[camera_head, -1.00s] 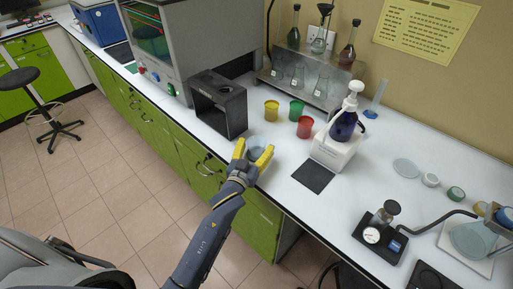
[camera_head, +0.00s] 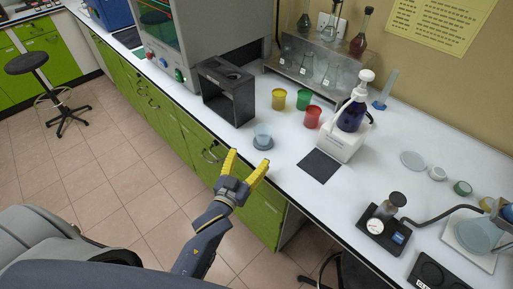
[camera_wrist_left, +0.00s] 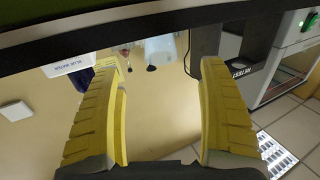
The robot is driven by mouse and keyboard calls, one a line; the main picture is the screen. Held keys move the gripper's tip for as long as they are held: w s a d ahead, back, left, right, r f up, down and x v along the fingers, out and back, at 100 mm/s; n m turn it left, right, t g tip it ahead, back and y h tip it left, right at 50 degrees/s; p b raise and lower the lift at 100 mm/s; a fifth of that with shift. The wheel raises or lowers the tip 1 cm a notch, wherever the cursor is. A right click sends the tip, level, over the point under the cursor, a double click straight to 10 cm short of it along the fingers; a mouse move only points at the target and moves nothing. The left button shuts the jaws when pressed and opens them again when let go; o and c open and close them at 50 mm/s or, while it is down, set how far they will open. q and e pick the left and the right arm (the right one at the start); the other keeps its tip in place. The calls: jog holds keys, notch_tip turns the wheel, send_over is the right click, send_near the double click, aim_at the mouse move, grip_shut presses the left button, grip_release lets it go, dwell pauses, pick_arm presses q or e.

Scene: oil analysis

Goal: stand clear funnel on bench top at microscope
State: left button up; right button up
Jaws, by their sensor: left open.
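The clear funnel (camera_head: 263,133) is pale blue and see-through. It stands on the white bench top (camera_head: 290,150) near the front edge, with its wide rim down. My left gripper (camera_head: 247,163) is open and empty, with its yellow fingers in front of the bench edge, apart from the funnel. In the left wrist view the funnel (camera_wrist_left: 160,49) shows beyond and between the open fingers (camera_wrist_left: 160,68). My right gripper is not in view. I cannot make out a microscope.
A black open box (camera_head: 228,92) stands left of the funnel. Yellow (camera_head: 278,99), green (camera_head: 303,99) and red (camera_head: 312,117) cups stand behind it. A dark mat (camera_head: 320,165) and a white block with a blue pump bottle (camera_head: 350,115) are to the right.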

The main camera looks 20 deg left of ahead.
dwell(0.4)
pick_arm(q)
send_near(260, 138)
jog(key=w, duration=0.8)
jog(key=w+d, duration=0.1)
jog(key=w, duration=0.4)
jog(key=shift+f, duration=0.25)
dwell(0.5)
jog(key=shift+c, duration=0.4)
jog(key=shift+s, duration=0.1)
jog(key=c, duration=1.2)
jog(key=shift+r, duration=0.1)
